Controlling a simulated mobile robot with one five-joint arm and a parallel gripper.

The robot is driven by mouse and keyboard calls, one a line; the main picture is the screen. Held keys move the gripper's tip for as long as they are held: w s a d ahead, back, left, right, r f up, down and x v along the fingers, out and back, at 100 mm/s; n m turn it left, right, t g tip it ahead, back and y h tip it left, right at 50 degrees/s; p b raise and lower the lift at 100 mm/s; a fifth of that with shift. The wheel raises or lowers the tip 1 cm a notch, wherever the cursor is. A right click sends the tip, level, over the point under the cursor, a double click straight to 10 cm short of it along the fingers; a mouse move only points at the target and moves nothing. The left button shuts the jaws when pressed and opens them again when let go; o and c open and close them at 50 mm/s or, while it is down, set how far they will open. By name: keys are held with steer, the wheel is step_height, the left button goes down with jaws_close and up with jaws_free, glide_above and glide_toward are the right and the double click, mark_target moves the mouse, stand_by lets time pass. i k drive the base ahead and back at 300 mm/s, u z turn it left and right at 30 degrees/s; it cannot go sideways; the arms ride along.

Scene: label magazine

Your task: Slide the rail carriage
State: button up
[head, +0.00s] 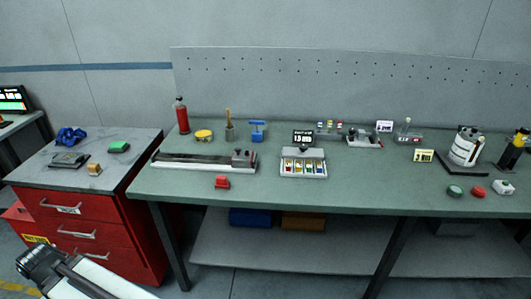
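The rail (190,165) is a long, dark and pale track lying on the left part of the green workbench. The carriage (243,158) is a dark block that appears to sit at the rail's right end. My gripper (32,262) is at the lower left, in front of the red drawer cabinet, far from the rail and well below the bench top. It is dark and small in the view, and I cannot tell whether its fingers are open. Nothing is seen between its fingers.
A red cabinet (75,232) stands left of the bench. A red bottle (182,116) stands behind the rail.

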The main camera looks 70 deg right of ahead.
mark_target(238, 159)
steer(key=u, duration=0.55)
steer(key=k, duration=0.85)
steer(key=z, duration=1.1)
steer(key=i, duration=0.8)
